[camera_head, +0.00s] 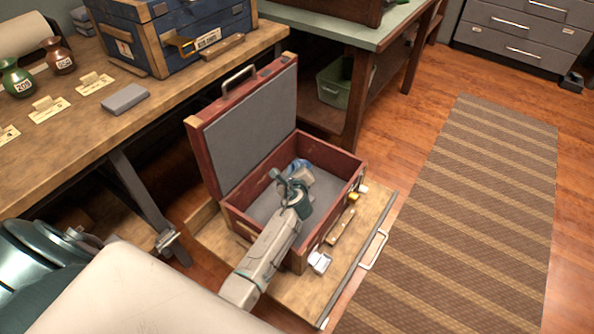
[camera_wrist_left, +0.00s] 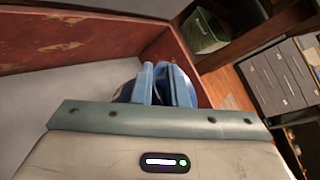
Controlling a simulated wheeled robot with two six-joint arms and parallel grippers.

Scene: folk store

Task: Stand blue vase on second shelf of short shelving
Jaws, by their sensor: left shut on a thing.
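The blue vase (camera_head: 301,163) is inside the open red case, mostly hidden behind my left gripper (camera_head: 293,181). My left arm reaches down over the case's front edge, and the gripper is shut on the vase. In the left wrist view, parts of the vase (camera_wrist_left: 124,93) show around the gripper's fingers (camera_wrist_left: 164,82), with the case's red walls behind. I cannot tell how far the vase is tilted or whether it touches the case floor. My right gripper is not in view. I cannot make out the short shelving with certainty.
The red case (camera_head: 335,159) sits on a pulled-out wooden board (camera_head: 365,222), its lid (camera_head: 245,135) raised at left. A workbench (camera_head: 160,112) with a green vase (camera_head: 15,80), a brown vase (camera_head: 60,57) and a blue chest (camera_head: 205,25) is at left. A striped rug (camera_head: 470,210) lies clear at right.

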